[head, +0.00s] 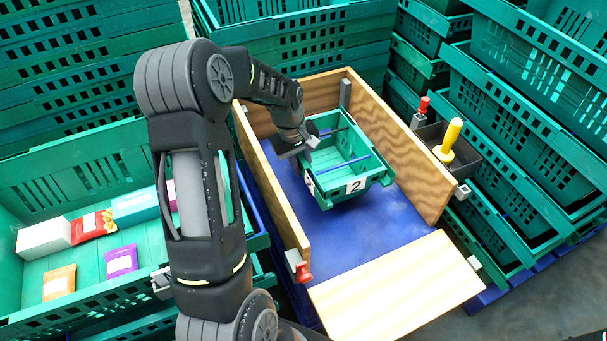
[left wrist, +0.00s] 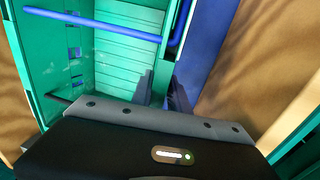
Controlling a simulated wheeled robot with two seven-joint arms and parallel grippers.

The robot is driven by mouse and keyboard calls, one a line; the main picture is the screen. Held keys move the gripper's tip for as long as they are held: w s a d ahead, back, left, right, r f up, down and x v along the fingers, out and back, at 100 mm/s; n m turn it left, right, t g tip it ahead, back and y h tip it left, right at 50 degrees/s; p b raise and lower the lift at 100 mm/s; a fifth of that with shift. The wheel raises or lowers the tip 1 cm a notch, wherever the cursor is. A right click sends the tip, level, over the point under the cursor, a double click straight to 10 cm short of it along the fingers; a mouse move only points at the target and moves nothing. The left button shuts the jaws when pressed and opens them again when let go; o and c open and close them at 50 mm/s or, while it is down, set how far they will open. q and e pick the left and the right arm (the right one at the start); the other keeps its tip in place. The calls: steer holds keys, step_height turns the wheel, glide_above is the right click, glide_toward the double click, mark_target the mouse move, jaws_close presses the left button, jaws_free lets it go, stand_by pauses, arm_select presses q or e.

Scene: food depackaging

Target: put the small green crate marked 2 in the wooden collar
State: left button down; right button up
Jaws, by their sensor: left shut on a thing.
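The small green crate (head: 338,178) marked 2 is inside the wooden collar (head: 398,148), over its blue floor (head: 370,235). It looks empty, with blue bars across its top, and sits slightly tilted in the picture. Whether it touches the floor cannot be told. My left gripper (head: 308,145) is shut on the crate's left wall. In the left wrist view, the crate (left wrist: 120,50) fills the upper left and the fingers (left wrist: 162,90) are at its wall. The collar's front board (head: 398,290) is folded down flat. My right gripper is not in view.
A large green crate (head: 100,145) with several food packets stands at left. Stacks of green crates rise behind and at right. A dark box (head: 455,165) with a yellow-handled tool (head: 449,140) is by the collar's right wall. Blue floor is clear in front of the small crate.

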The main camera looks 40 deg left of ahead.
arm_select(q)
steer(key=shift+f, duration=1.9)
steer(key=c, duration=1.7)
jaws_free()
steer(key=shift+f+b, duration=0.15)
steer(key=shift+b, duration=0.15)
steer(key=o, duration=0.4)
steer(key=shift+o, duration=0.2)
steer(key=r, duration=0.4)
steer(key=s+r, duration=0.1)
steer(key=r, duration=0.3)
steer(key=a+r+p, duration=0.1)
steer(key=r, duration=0.3)
steer(key=shift+s+r, duration=0.15)
steer(key=shift+s, duration=0.25)
